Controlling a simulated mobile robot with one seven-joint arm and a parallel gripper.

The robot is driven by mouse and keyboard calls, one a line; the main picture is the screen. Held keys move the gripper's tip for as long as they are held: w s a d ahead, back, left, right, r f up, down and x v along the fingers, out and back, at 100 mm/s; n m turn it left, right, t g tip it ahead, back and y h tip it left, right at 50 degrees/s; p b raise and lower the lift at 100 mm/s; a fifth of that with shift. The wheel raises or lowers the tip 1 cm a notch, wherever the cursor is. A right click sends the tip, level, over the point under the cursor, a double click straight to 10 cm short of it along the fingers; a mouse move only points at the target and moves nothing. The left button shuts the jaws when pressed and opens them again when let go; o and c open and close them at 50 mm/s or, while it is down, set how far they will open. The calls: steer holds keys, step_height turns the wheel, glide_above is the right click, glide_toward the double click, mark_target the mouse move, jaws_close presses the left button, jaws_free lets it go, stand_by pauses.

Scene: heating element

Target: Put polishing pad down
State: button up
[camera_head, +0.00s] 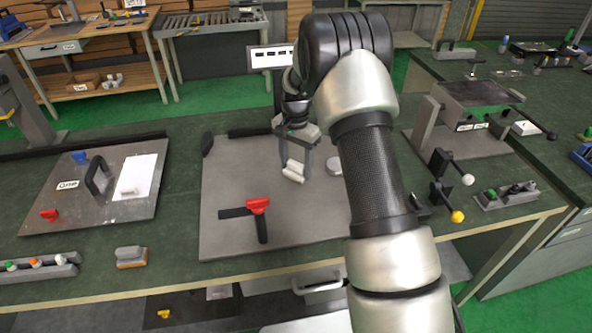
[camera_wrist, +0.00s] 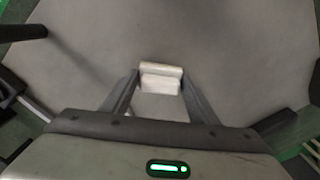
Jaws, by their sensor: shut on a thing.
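The polishing pad is a small white block in two parts, held in my gripper (camera_head: 297,157). The pad (camera_head: 293,172) is over the middle of the grey plate (camera_head: 225,182) on the workbench in the head view. In the wrist view, the pad (camera_wrist: 161,70) sits between the two fingertips of my gripper (camera_wrist: 161,84), with bare grey surface around it. The gripper is shut on the pad. Whether the pad touches the plate below I cannot tell.
A red-handled black tool (camera_head: 258,207) lies on the plate, left of and nearer than the pad. A small block (camera_head: 131,257) lies on the bench at front left. The plate's left part is clear.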

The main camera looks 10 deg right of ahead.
steer(key=shift+f, duration=1.1)
steer(key=shift+f, duration=0.25)
steer(key=o, duration=0.9)
steer(key=shift+r, duration=0.1)
steer(key=shift+o, duration=0.2)
